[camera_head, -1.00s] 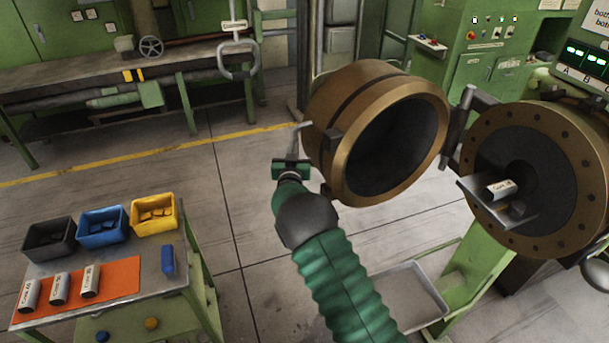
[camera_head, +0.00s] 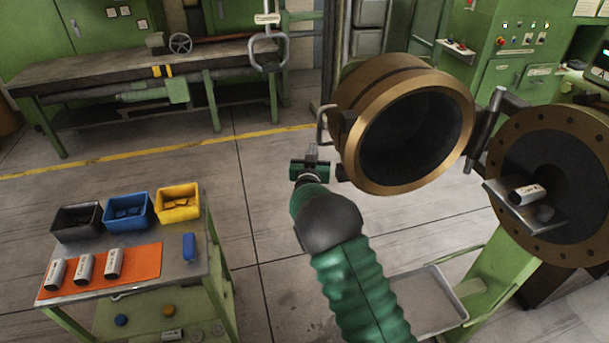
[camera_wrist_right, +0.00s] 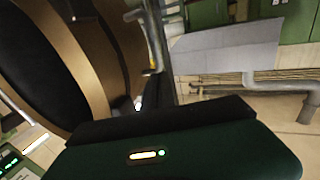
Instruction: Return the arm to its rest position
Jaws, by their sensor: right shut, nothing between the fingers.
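My right arm comes in from the bottom of the head view, green with a dark grey wrist joint. Its gripper (camera_head: 312,155) is shut and empty, just left of the open bronze door (camera_head: 385,120) of the extruder. The gripper is close to the grey handle (camera_head: 323,124) on the door's left side; I cannot tell whether they touch. In the right wrist view, the green gripper body (camera_wrist_right: 180,150) fills the bottom and the bronze ring (camera_wrist_right: 95,50) stands at the left. My left gripper is not in view.
A bolted extruder flange (camera_head: 560,160) stands at the right, with a labelled cylinder (camera_head: 527,194) on its small shelf. A cart at the left carries black (camera_head: 77,222), blue (camera_head: 128,212) and yellow (camera_head: 178,203) bins and several white cylinders on an orange mat (camera_head: 140,270). Open floor lies between.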

